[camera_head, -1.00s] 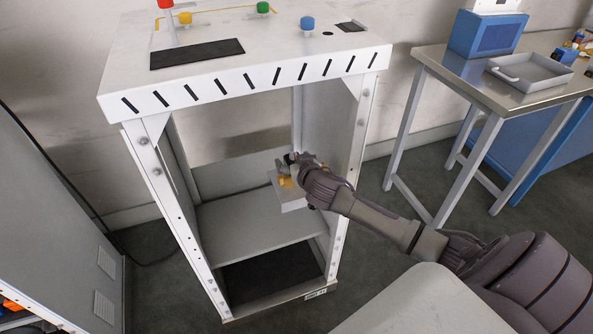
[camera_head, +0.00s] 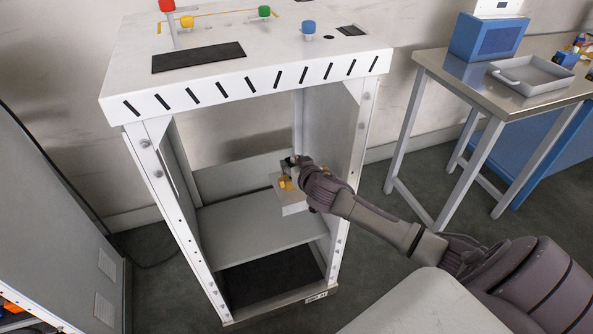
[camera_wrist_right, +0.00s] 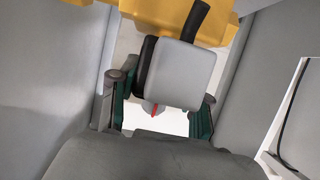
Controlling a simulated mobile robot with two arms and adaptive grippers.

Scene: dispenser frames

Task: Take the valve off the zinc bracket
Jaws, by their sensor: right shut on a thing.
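My right gripper (camera_head: 294,164) reaches into the white dispenser frame (camera_head: 245,85) from the right. In the right wrist view its two green-padded fingers (camera_wrist_right: 157,112) stand on either side of a light grey block (camera_wrist_right: 182,73) with a black part and a black tube, which looks like the valve. The gripper is shut on it. A yellow part (camera_wrist_right: 130,12) lies just beyond the block; whether they touch, I cannot tell. In the head view a pale block (camera_head: 293,200) with a yellow part (camera_head: 286,184) sits under the gripper. I cannot tell which piece is the zinc bracket. My left gripper is not in view.
The frame's posts (camera_head: 350,170) stand close to my right forearm. A grey shelf (camera_head: 250,234) lies below the gripper. Coloured knobs (camera_head: 308,27) stand on the frame's top. A steel table (camera_head: 480,92) with a grey tray (camera_head: 530,74) stands at the right.

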